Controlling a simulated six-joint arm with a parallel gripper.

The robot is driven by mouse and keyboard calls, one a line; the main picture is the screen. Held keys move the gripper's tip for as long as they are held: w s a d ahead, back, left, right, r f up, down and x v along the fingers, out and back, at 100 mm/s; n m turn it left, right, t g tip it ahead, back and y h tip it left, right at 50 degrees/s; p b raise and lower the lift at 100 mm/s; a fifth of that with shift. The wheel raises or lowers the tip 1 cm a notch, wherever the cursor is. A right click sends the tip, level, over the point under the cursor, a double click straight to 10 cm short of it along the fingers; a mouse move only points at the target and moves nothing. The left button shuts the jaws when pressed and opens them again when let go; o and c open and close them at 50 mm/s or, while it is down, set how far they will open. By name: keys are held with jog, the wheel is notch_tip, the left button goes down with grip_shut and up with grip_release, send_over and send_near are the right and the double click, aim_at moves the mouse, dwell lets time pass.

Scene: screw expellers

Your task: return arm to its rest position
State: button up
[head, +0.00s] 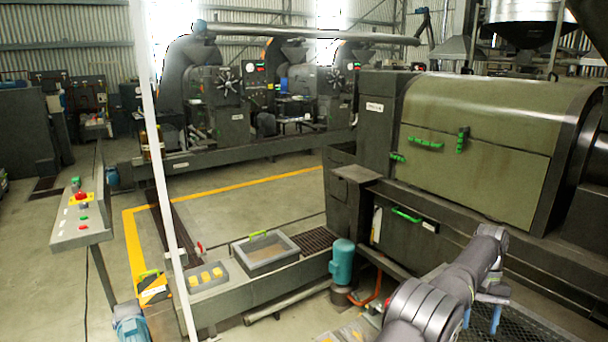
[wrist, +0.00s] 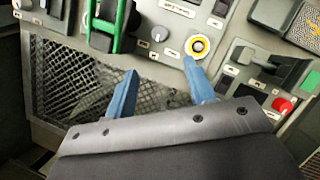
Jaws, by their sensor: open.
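My gripper (head: 481,318) is at the lower right of the head view, in front of the large olive machine. Its two blue fingers point down there. In the wrist view my gripper (wrist: 160,68) is open, with the blue fingers apart and nothing between them. The left finger lies over a dark mesh (wrist: 75,85).
A green handle (wrist: 106,22) and a red knob (wrist: 282,104) flank the fingers. The olive-hooded machine (head: 480,120) stands behind my arm. A grey tray (head: 266,252), a teal motor (head: 342,262) and a button console (head: 82,220) are further left. Open floor lies inside the yellow line (head: 225,189).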

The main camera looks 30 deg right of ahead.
jog(key=x, duration=1.4)
jog(key=shift+f, duration=0.15)
jog(key=shift+w+n, duration=0.15)
jog(key=shift+n, duration=0.35)
jog(key=n, duration=0.1)
jog(key=n+g+h, duration=0.1)
jog(key=n, duration=0.1)
jog(key=shift+r, duration=0.2)
jog(key=n+h, duration=0.1)
jog(key=n, duration=0.3)
jog(key=shift+w+a+g+h, duration=0.1)
jog(key=shift+a+g+h, duration=0.05)
jog(key=shift+g+h, duration=0.2)
jog(key=shift+n+h, duration=0.65)
jog(key=shift+n, duration=0.95)
